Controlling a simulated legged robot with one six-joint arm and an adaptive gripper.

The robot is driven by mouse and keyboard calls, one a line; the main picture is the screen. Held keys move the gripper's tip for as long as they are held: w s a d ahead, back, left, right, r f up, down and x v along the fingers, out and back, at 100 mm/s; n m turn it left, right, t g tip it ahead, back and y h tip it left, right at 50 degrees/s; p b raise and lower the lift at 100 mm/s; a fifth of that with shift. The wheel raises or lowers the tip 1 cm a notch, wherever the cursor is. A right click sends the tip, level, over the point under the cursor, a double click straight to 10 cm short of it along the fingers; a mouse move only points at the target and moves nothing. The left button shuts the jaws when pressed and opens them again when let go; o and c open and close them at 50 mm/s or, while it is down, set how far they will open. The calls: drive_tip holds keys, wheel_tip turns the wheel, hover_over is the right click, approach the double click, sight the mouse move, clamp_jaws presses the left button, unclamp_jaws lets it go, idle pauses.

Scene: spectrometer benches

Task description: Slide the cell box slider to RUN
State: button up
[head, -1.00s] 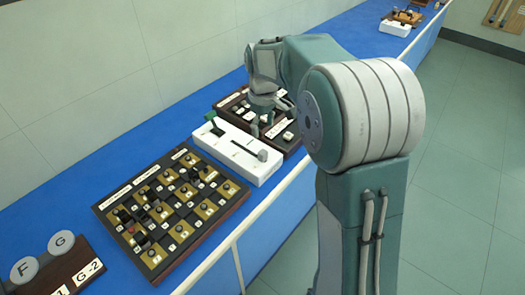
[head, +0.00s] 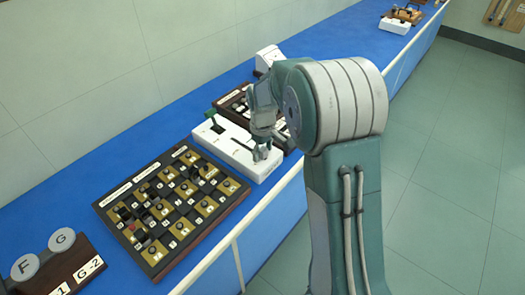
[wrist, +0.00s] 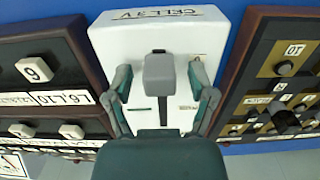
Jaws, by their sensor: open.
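The cell box (head: 222,149) is a white box on the blue bench. In the wrist view its face (wrist: 110,42) carries a CELL label, upside down. The grey slider knob (wrist: 159,68) stands up from that face, between the two open fingers of my gripper (wrist: 160,82). A gap shows on each side of the knob. In the head view my gripper (head: 262,150) is low over the box's right end and largely hides the knob. The slot is mostly hidden, and I cannot read the RUN mark.
A brown board with brass squares and black knobs (head: 172,212) lies close on one side of the box; its edge shows in the wrist view (wrist: 235,75). Another dark switch panel (wrist: 78,62) lies close on the other side. A green lever (head: 211,114) stands at the box's far end.

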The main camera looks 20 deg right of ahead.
sight(243, 145)
drive_tip(key=shift+c, duration=0.3)
clamp_jaws()
drive_tip(key=w+a, duration=0.1)
drive_tip(key=w, duration=0.1)
drive_tip(key=w+a, duration=0.3)
drive_tip(key=w, duration=0.1)
drive_tip(key=shift+w+a+f, duration=0.1)
drive_tip(key=shift+w+a, duration=0.15)
drive_tip(key=shift+a, duration=0.1)
drive_tip(key=shift+o, duration=0.3)
unclamp_jaws()
